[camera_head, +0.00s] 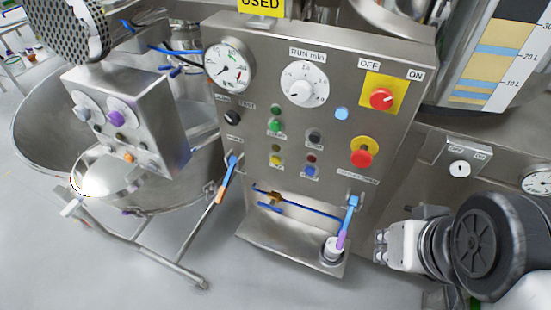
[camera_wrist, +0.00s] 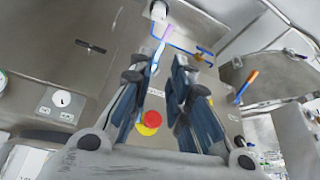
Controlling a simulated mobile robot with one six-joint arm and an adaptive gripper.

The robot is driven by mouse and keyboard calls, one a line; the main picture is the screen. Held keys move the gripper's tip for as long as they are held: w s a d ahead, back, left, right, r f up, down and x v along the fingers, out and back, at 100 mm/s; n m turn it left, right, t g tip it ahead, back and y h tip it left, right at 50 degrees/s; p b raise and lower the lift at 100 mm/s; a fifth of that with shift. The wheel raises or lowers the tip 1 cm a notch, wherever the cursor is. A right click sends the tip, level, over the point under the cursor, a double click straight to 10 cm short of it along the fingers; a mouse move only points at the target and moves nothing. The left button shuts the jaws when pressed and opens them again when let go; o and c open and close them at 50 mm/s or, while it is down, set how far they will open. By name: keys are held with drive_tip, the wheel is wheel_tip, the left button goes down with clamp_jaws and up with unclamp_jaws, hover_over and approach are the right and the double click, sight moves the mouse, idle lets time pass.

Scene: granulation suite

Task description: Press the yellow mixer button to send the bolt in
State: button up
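On the steel control panel (camera_head: 315,110), a small yellow button (camera_head: 276,160) sits at the lower left of the button group, below a green button (camera_head: 275,126) and left of a blue button (camera_head: 310,171). I cannot make out the yellow button in the wrist view. My gripper (camera_head: 381,246) is right of and below the panel in the head view, apart from the buttons. In the wrist view my gripper (camera_wrist: 163,68) has its two dark fingers apart, with nothing between them. I see no loose bolt.
A red mushroom button on a yellow base (camera_head: 362,153) also shows between the fingers in the wrist view (camera_wrist: 150,122). A red OFF/ON knob (camera_head: 381,99) is above it. A steel bowl (camera_head: 35,125) stands left.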

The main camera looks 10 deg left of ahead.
clamp_jaws()
idle(1.2)
